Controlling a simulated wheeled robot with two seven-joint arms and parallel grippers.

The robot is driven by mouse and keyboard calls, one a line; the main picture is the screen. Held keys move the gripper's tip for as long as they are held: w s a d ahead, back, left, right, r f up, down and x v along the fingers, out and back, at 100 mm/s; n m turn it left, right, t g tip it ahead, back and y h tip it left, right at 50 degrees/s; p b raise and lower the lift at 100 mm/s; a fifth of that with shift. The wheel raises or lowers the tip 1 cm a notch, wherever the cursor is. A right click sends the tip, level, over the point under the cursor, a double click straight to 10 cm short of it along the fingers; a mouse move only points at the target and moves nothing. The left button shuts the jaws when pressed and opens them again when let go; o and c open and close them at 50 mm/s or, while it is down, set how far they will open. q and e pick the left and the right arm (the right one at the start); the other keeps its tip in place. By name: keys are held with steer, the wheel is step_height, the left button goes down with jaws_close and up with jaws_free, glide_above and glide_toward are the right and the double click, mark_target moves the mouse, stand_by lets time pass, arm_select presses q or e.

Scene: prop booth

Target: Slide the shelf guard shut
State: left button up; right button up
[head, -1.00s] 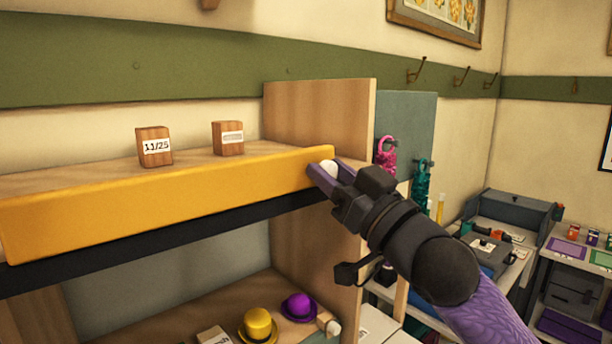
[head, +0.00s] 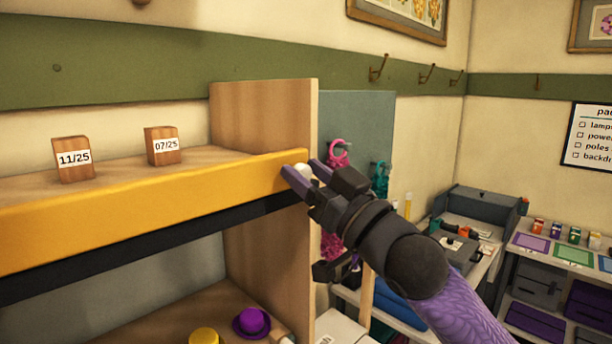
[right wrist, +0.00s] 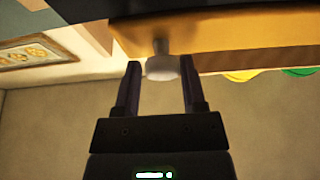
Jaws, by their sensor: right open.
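The yellow shelf guard (head: 150,205) runs along the front edge of the upper shelf, and its right end reaches the wooden side panel. A white knob (head: 302,171) sticks out at the guard's right end. My right gripper (head: 302,174) is open with its fingers on either side of the knob. In the right wrist view the knob (right wrist: 161,67) sits between the two parted fingertips (right wrist: 159,75), with a gap showing beside the right finger. The guard's underside (right wrist: 215,45) shows above it. The guard's left end is out of view. My left gripper is not in view.
Purple (head: 251,323) and yellow (head: 204,336) hats sit below. The side panel (head: 265,120) rises behind the knob. A cluttered side table (head: 440,260) stands at right.

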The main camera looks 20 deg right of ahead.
steer(key=shift+o, duration=1.4)
steer(key=shift+d+f, duration=0.1)
steer(key=shift+d, duration=0.1)
steer(key=shift+a, duration=0.1)
steer(key=shift+f, duration=0.1)
steer(key=b+v, duration=0.6)
steer(key=v, duration=0.3)
steer(key=shift+s, duration=0.4)
